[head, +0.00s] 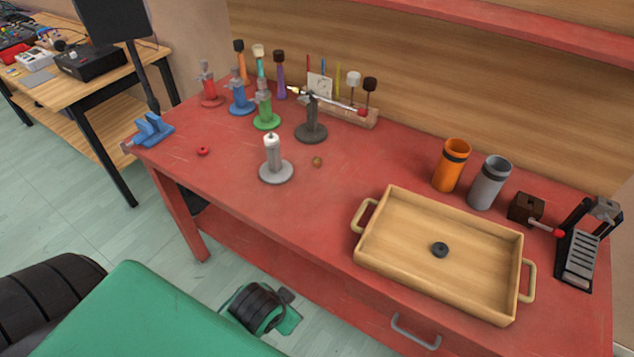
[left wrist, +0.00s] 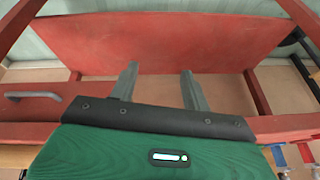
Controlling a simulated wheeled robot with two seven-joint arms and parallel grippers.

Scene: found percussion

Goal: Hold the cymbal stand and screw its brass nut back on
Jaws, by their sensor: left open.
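A grey stand (head: 273,162) with a round flat base and a pale upper part stands upright on the red table; I take it for the cymbal stand. A small brownish, brass-like piece (head: 317,161) lies on the table just right of its base; it looks like the nut. No cymbal can be made out on the stand. My left gripper (left wrist: 157,75) is open and empty in the left wrist view, with a red panel beyond its fingers. Neither gripper shows in the head view, and my right gripper is not seen.
Red, blue and green stands and a dark stand (head: 311,130) stand behind. A wooden tray (head: 378,268) with a dark ring (head: 439,250) fills the front right. Orange and grey cups (head: 452,166) stand behind it. A red knob (head: 203,151) lies left. The front middle is clear.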

